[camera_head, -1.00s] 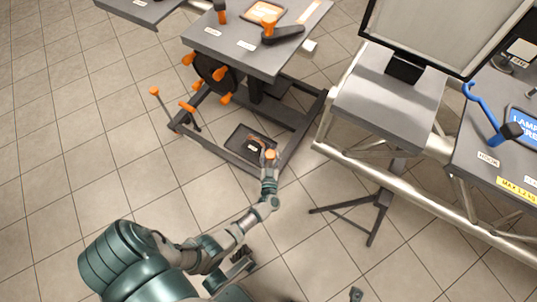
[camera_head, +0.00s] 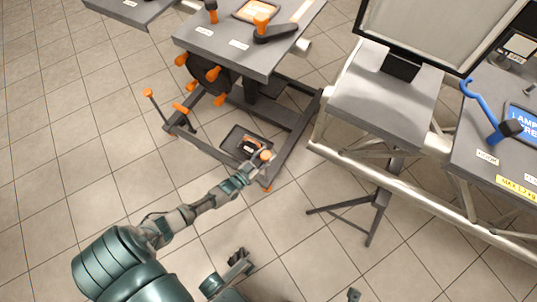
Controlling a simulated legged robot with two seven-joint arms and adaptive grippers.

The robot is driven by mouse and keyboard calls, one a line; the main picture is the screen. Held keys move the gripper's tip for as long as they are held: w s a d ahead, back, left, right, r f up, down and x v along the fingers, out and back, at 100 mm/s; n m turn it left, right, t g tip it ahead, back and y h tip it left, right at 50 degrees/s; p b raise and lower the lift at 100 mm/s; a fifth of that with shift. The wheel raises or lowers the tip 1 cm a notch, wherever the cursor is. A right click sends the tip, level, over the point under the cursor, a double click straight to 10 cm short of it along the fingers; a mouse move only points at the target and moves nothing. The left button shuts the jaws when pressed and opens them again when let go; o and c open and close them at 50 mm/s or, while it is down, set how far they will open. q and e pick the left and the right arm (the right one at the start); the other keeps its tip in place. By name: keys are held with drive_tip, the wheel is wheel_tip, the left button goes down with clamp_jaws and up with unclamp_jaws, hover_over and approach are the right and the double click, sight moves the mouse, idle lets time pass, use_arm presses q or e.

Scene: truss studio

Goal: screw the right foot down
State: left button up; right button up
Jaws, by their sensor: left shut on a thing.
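The grey work stand has a dark base frame (camera_head: 291,150) on the tiled floor. At the frame's right front corner an orange knob (camera_head: 265,155) shows, and a small orange piece (camera_head: 266,188) sits low at that corner, which looks like the right foot. My left gripper (camera_head: 258,161) reaches in from the lower left and is shut at the orange knob. Its fingers are small and partly hidden against the knob. I cannot make out the screw between knob and foot.
A black tray (camera_head: 232,140) with an orange-and-dark item lies on the base close to my left gripper. A truss with a tripod leg (camera_head: 377,222) stands at the right.

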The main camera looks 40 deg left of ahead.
use_arm(q)
drive_tip(key=shift+h, duration=0.3)
drive_tip(key=o, duration=1.2)
drive_tip(key=shift+s, duration=0.15)
drive_tip(key=s, duration=1.1)
drive_tip(key=shift+s+a+f, duration=0.1)
drive_tip(key=shift+s+a, duration=0.2)
drive_tip(key=shift+s, duration=0.05)
